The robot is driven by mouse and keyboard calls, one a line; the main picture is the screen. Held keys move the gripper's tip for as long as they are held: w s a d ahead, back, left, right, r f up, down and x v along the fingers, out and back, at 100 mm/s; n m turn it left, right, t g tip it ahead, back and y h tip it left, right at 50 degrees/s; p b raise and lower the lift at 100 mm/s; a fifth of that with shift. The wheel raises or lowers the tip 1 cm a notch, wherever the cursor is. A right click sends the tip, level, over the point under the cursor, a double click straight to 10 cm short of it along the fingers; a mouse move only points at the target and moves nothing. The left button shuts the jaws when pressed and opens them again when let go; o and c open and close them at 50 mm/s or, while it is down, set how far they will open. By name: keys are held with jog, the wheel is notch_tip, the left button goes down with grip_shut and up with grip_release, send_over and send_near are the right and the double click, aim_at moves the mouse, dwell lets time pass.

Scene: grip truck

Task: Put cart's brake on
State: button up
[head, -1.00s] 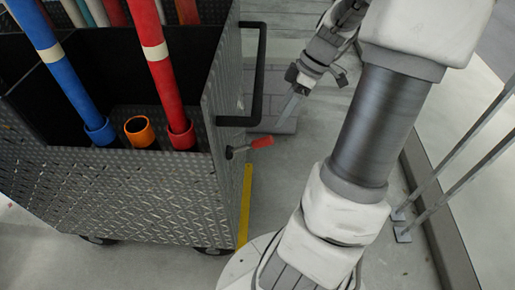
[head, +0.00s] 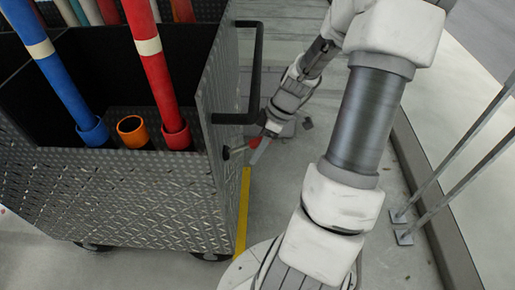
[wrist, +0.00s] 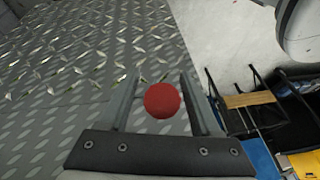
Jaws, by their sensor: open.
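The cart (head: 120,195) is a tall bin of dark diamond-plate metal on the left of the head view. Its brake lever (head: 253,143) has a red grip and sticks out from the cart's right side, below the black handle. My gripper (head: 261,148) is at the lever, partly overlapping the red grip. In the wrist view the red grip (wrist: 162,100) shows end-on as a round knob between my two open fingers (wrist: 158,103), with the diamond-plate wall behind it. I cannot tell whether a finger touches it.
A black bar handle (head: 257,75) juts from the cart above the lever. Blue, red and orange tubes (head: 148,60) stand in the cart. A yellow floor strip (head: 243,205) runs beside it. Metal posts (head: 405,235) stand by the wall at right.

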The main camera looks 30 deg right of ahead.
grip_shut()
dwell(1.4)
